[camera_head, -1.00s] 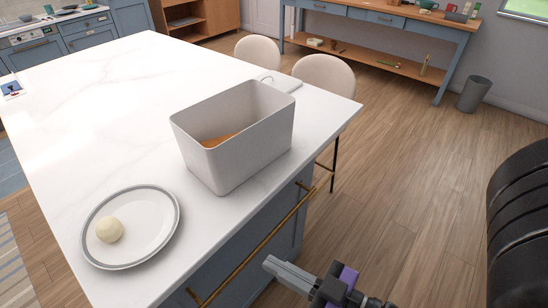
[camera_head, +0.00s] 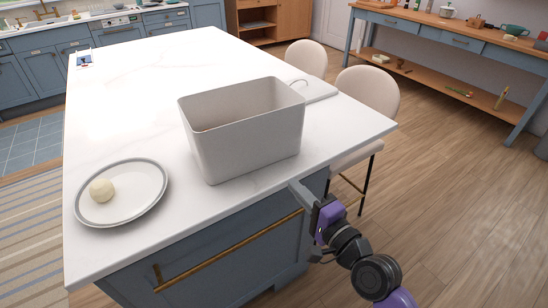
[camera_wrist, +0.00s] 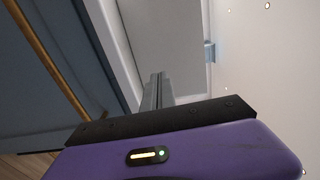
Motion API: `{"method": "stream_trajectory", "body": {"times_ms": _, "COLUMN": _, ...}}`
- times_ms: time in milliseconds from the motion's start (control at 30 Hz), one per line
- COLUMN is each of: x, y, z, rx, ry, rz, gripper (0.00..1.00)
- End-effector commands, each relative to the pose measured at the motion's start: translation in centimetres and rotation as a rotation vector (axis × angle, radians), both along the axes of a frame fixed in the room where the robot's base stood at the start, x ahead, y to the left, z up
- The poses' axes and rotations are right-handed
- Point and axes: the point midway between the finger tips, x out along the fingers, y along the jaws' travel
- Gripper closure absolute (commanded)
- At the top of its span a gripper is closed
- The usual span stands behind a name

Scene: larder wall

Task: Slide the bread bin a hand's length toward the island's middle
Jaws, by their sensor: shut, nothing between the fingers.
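The bread bin (camera_head: 245,140) is a pale grey, open-topped box standing upright near the front edge of the white marble island (camera_head: 130,75). Its floor and contents are hidden from this angle in the head view. My gripper (camera_head: 297,190) is shut and empty at the island's front edge, just in front of the bin's near right corner. In the wrist view, my shut fingers (camera_wrist: 157,88) point toward a large pale surface beyond the island's edge. I cannot tell whether the fingertips touch the bin.
A grey-rimmed plate (camera_head: 147,192) with a pale round ball (camera_head: 102,190) sits left of the bin. A white board (camera_head: 316,88) lies behind its right side. Chairs (camera_head: 368,98) stand at the right. A brass rail (camera_head: 230,251) runs along the front.

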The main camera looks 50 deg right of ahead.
Motion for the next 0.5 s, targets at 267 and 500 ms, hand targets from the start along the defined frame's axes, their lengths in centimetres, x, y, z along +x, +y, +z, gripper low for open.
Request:
{"method": "stream_trajectory", "body": {"times_ms": 267, "x": 2.7, "y": -0.9, "z": 0.3, "rx": 0.006, "ry": -0.004, "rz": -0.001, "gripper": 1.0}}
{"method": "stream_trajectory", "body": {"times_ms": 500, "x": 7.1, "y": -2.3, "z": 0.3, "rx": 0.004, "ry": -0.004, "rz": -0.001, "gripper": 1.0}}
